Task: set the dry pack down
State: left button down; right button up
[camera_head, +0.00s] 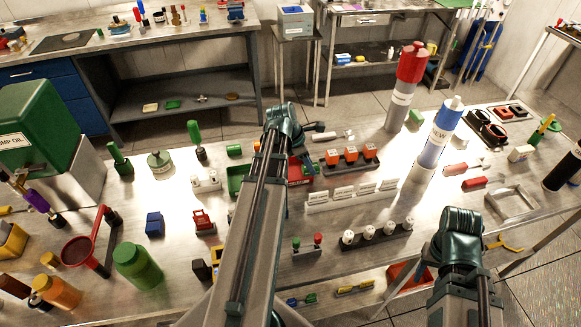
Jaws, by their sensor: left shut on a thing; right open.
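My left gripper (300,143) is over the middle of the steel bench (126,205), above the red tray (300,171) and green tray (237,180). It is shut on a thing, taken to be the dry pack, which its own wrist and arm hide. I cannot tell its shape or its height above the trays. My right gripper (462,240) is open at the bench's front right. Its fingers are mostly hidden under its wrist, and no held thing shows.
A rack with orange-topped blocks (350,158) and white holders (352,195) are right of my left gripper. The tall red-capped cylinder (403,90) and blue-and-white cylinder (437,135) stand behind. A green bottle (137,266) and red funnel (78,251) stand at left.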

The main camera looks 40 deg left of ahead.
pick_arm(q)
jog(key=a, duration=0.5)
jog(key=shift+s+a+f, duration=0.25)
jog(key=shift+s+f, duration=0.05)
jog(key=shift+s, duration=0.1)
jog(key=shift+a, duration=0.15)
jog(key=shift+a, duration=0.35)
notch_tip(320, 180, down, 4)
jog(key=b, duration=0.4)
jog(key=shift+s+a+r, duration=0.1)
jog(key=shift+a+r, duration=0.05)
jog(key=shift+r, duration=0.05)
jog(key=shift+f, duration=0.25)
jog(key=shift+c, duration=2.3)
grip_release()
jog(key=shift+r, duration=0.1)
jog(key=shift+r, duration=0.15)
